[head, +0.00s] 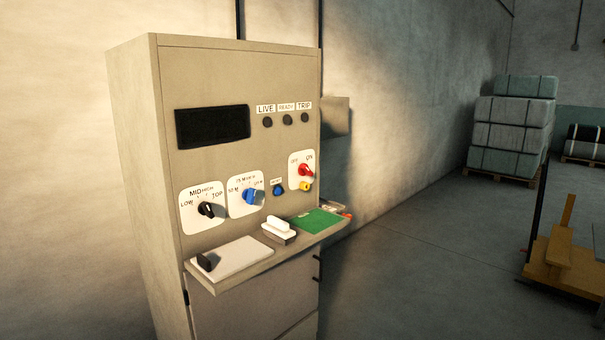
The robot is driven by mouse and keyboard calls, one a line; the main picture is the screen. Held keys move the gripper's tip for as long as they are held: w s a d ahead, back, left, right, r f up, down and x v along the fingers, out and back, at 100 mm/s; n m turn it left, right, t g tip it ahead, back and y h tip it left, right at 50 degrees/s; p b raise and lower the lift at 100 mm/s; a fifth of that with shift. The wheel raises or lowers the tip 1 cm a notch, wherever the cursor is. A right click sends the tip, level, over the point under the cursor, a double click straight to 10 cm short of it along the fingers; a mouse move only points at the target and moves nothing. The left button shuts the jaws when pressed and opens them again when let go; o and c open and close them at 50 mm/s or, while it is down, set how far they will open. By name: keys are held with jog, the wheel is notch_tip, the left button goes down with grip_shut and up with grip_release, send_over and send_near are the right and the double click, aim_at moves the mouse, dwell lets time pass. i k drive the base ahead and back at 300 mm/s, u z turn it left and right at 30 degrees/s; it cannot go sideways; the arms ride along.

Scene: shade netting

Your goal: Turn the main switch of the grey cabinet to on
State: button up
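The grey cabinet (240,70) stands left of the middle in the head view, against the wall. Its main switch (305,170) is a red rotary knob on a white plate marked OFF and ON, at the right of the front panel. Which mark the knob points to is too small to tell. A small yellow part (305,185) sits just below the red knob. The LIVE, READY and TRIP lamps (287,119) look dark, and the display (212,126) is black. My gripper is not in view.
A black knob (211,210), a blue knob (254,196) and a blue button (278,190) share the panel. A shelf (262,262) juts out below, holding a white pad, a white-handled block and a green card (320,221).

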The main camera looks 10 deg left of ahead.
aim_at(304, 169)
jog(key=u, duration=1.55)
jog(key=i, duration=0.55)
jog(key=z, duration=0.25)
